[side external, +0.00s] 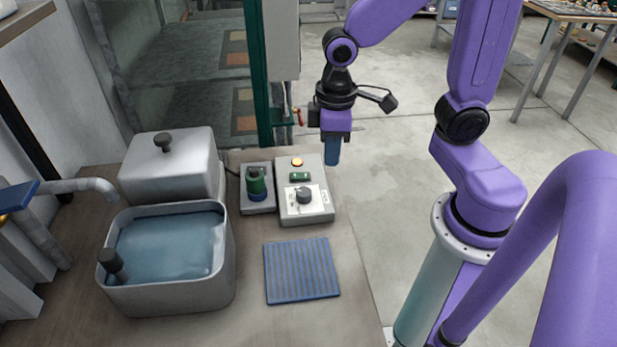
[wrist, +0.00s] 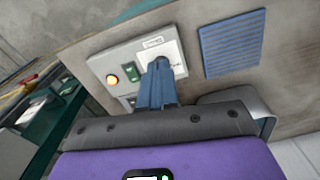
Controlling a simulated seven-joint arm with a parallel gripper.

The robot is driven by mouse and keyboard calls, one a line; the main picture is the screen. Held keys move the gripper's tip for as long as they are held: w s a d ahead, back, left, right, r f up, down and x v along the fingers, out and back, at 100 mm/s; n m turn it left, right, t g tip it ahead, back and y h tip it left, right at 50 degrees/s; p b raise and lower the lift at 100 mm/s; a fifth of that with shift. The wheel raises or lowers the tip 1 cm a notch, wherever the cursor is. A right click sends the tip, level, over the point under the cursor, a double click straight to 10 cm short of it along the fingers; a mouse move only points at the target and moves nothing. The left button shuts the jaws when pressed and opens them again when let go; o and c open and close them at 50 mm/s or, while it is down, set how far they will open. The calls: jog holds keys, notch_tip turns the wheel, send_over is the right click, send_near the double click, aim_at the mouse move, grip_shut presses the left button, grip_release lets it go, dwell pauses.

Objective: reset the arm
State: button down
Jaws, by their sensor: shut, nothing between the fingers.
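My gripper (side external: 332,152) hangs in the air with its blue fingers pointing down, just past the back right corner of the control box. The fingers are together with nothing between them. In the wrist view, the blue fingers (wrist: 158,86) overlap the dial of the control box and hide part of it. The grey control box (side external: 319,213) carries a lit orange button (side external: 297,162), a green switch (side external: 300,177) and a black dial (side external: 304,195) on a white plate. My gripper appears apart from the box.
A blue striped mat (side external: 301,270) lies at the front of the table. A water basin (side external: 170,302) and a lidded grey box (side external: 168,163) stand further left. A green-framed booth (side external: 262,75) rises behind.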

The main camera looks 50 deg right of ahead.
jog(key=s+d+r+n, duration=0.1)
jog(key=s+n, duration=0.4)
jog(key=s, duration=0.6)
jog(key=shift+s+r, duration=0.3)
jog(key=shift+r, duration=0.35)
